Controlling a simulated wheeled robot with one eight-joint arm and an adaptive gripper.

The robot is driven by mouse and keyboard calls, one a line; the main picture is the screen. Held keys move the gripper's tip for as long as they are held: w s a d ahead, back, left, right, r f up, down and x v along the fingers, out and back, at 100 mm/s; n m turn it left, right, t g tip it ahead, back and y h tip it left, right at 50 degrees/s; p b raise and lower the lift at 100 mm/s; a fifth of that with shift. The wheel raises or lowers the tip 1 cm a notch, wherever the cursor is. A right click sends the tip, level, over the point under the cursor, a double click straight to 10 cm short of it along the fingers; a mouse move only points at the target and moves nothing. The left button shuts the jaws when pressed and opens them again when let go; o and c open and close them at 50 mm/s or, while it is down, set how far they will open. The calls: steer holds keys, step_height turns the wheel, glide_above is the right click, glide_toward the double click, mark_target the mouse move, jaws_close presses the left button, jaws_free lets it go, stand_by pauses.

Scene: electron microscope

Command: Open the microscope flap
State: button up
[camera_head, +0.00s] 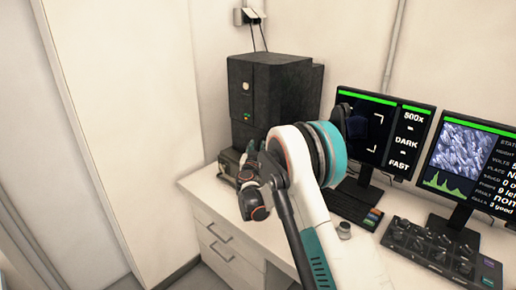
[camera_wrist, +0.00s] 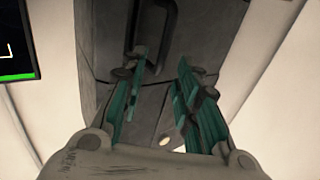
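The microscope (camera_head: 255,85) is a tall dark box at the back of the white desk, with a round light badge and small green and red lights on its front. In the wrist view its dark grey surface (camera_wrist: 105,40) fills the middle, and a black bar handle (camera_wrist: 172,30) stands out from it. I cannot tell where the flap's edges run. My gripper (camera_wrist: 161,68) is open, its two teal fingers apart and pointing at the handle. The handle's lower end shows between the fingertips; contact is not visible.
Two monitors (camera_head: 375,130) (camera_head: 470,165) stand right of the microscope, with a keyboard (camera_head: 353,207) and a dark control panel (camera_head: 440,250) before them. A wall-like white panel (camera_head: 120,120) is at left. The desk (camera_head: 215,205) has drawers below.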

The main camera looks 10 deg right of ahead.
mark_target(259, 144)
steer(key=shift+x, duration=1.5)
steer(key=shift+d, duration=0.1)
jaws_close()
